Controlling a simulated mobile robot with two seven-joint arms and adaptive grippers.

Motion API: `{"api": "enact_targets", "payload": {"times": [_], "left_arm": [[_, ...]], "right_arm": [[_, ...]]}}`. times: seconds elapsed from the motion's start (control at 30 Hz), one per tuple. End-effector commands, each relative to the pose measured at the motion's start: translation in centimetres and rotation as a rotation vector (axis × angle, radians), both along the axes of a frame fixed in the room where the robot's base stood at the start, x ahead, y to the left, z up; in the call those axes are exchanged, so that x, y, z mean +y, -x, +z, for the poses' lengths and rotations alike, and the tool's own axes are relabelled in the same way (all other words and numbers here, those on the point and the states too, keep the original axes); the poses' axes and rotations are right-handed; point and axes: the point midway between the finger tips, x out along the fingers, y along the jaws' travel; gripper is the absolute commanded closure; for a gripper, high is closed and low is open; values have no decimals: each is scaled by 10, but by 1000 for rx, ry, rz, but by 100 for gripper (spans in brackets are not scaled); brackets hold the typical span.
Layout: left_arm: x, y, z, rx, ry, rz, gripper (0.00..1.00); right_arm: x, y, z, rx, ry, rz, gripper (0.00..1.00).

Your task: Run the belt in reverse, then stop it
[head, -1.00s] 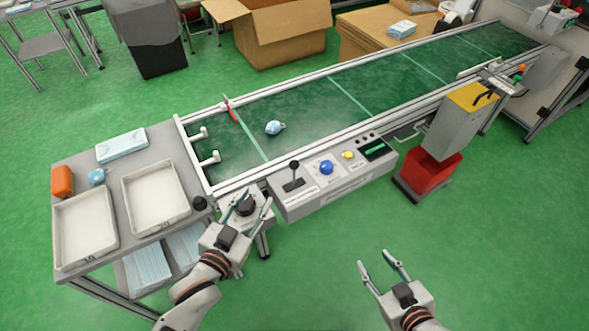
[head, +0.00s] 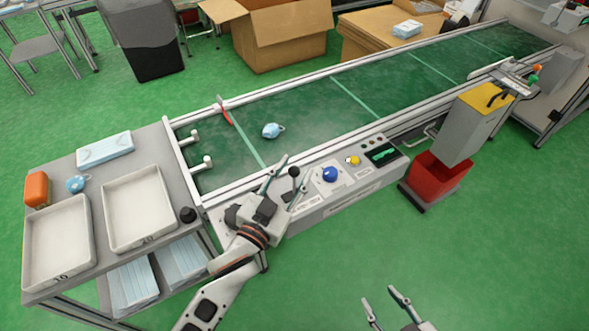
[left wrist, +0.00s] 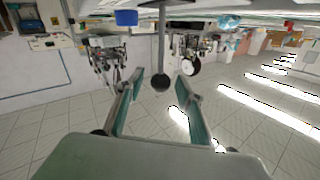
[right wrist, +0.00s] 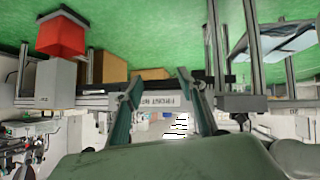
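In the left wrist view the lever's black knob (left wrist: 160,82) hangs between the spread fingers, with gaps both sides. My right gripper (head: 385,306) is open and empty over the floor.
A side table with white trays (head: 138,208), an orange item (head: 37,188) and masks stands at the left. A red bin (head: 438,180) stands right of the control box. Cardboard boxes (head: 280,35) are behind the belt. The near floor is clear.

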Motion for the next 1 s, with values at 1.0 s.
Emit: {"api": "enact_targets", "payload": {"times": [1.0], "left_arm": [[6, -9, 5, 6, -25, 1, 100]], "right_arm": [[-1, -6, 14, -22, 1, 0, 60]]}}
